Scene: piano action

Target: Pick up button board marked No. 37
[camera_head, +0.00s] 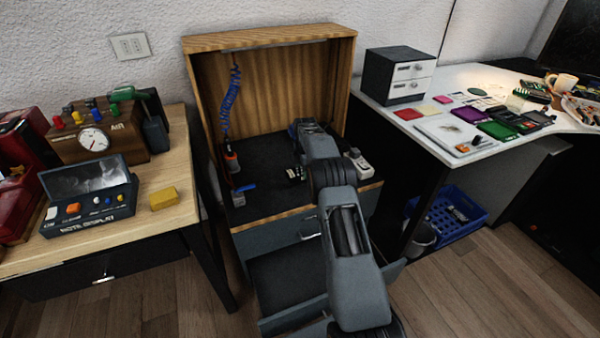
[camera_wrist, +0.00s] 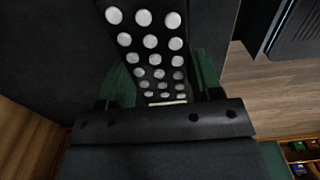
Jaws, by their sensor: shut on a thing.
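A black button board (camera_wrist: 146,42) with rows of round white buttons fills the upper middle of the wrist view. No number can be read on it. My gripper (camera_wrist: 162,85) has a finger on each side of the board and is shut on it. The board's lower end runs down between the fingers to the gripper body. In the head view a small dark piece with white spots (camera_head: 296,174) shows beside my arm over the cabinet's dark work surface; it looks like the same board. My arm hides most of my gripper there.
The wooden cabinet (camera_head: 270,38) has back and side walls around the work surface, and an open drawer (camera_head: 290,285) below. A blue coiled cord (camera_head: 231,100) hangs at its left. A white device (camera_head: 358,161) lies right of my arm. Tables stand on both sides.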

